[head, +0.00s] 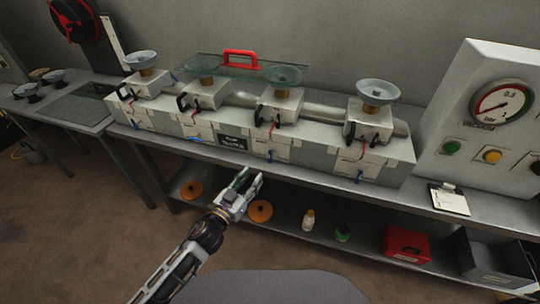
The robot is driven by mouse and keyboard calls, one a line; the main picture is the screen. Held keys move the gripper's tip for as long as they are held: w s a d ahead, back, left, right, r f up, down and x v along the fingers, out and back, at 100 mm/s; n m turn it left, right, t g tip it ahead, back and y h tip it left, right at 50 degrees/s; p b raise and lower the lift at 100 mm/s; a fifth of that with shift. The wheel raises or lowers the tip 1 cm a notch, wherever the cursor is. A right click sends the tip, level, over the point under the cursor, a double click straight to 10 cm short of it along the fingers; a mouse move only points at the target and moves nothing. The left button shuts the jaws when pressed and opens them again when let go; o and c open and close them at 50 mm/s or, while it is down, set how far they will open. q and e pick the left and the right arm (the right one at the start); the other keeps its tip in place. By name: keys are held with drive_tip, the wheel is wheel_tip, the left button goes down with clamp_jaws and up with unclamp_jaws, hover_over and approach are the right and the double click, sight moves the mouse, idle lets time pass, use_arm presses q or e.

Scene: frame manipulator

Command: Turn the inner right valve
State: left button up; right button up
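A row of several white blocks with round cups on top stands along the bench. The inner right block (277,106) is third from the left, with a dark lever-like part (263,113) at its left front and a small blue part (270,156) low on the front below it. Which of these is the valve I cannot tell for certain. My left gripper (250,181) is in front of the bench edge, below and left of the inner right block, apart from it. Its fingers look spread, with nothing visible between them. My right gripper is out of view.
A gauge panel (485,125) stands at right. The lower shelf holds orange discs (261,212), small bottles (308,220), a red bin (406,243) and a grey bin (495,262).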

sight(269, 156)
use_arm(q)
drive_tip(key=x, duration=0.7)
drive_tip(key=shift+p, duration=0.35)
drive_tip(key=shift+x, duration=2.5)
drive_tip(key=shift+w+d, duration=0.35)
drive_tip(key=shift+w, duration=0.2)
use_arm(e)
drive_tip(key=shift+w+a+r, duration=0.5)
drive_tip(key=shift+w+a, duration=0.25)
